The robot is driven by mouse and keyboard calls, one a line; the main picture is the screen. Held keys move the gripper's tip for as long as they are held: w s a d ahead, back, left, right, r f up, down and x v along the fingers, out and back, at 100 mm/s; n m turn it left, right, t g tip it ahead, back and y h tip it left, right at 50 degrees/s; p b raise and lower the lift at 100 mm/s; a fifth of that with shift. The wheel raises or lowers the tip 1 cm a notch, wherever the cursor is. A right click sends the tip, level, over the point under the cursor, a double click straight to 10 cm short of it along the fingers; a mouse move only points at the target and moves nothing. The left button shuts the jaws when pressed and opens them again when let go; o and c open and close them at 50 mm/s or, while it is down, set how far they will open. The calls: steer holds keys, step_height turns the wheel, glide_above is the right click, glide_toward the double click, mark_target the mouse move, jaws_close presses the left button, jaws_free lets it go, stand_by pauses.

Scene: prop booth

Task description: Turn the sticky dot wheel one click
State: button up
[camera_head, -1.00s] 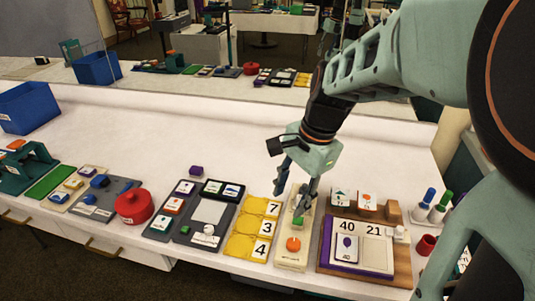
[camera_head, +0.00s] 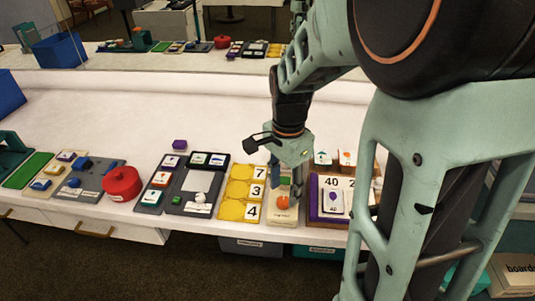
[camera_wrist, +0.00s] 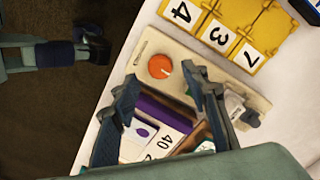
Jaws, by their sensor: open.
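The sticky dot wheel appears to be the orange disc (camera_head: 283,202) on a narrow cream board (camera_head: 281,217). In the wrist view the orange disc (camera_wrist: 160,66) has a small pale mark, and the cream board (camera_wrist: 205,73) lies slanted. My gripper (camera_head: 285,186) is open, fingers pointing down over the board, close to the disc. In the wrist view the fingertips of my gripper (camera_wrist: 160,75) appear on either side of the disc, with nothing held between them. I cannot tell their height above it or whether they touch it. The arm hides part of the board's far end.
A yellow number board (camera_head: 240,188) reading 7, 3, 4 lies just left of the cream board. A wooden stand with a purple-edged card board (camera_head: 313,200) stands close on the right. A dark grey board (camera_head: 181,190) and a red round pot (camera_head: 122,183) sit further left.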

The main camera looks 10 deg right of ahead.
mark_target(284, 200)
steer(key=shift+f, duration=1.75)
jaws_close()
steer(key=shift+n, duration=0.4)
steer(key=n, duration=0.3)
steer(key=shift+n, duration=0.3)
steer(key=n+p, duration=0.1)
steer(key=n, duration=0.3)
steer(key=shift+n, duration=0.3)
steer(key=n, duration=0.4)
steer(key=shift+n+p, duration=0.3)
steer(key=shift+p, duration=0.05)
steer(key=n, duration=0.4)
steer(key=shift+p, duration=0.35)
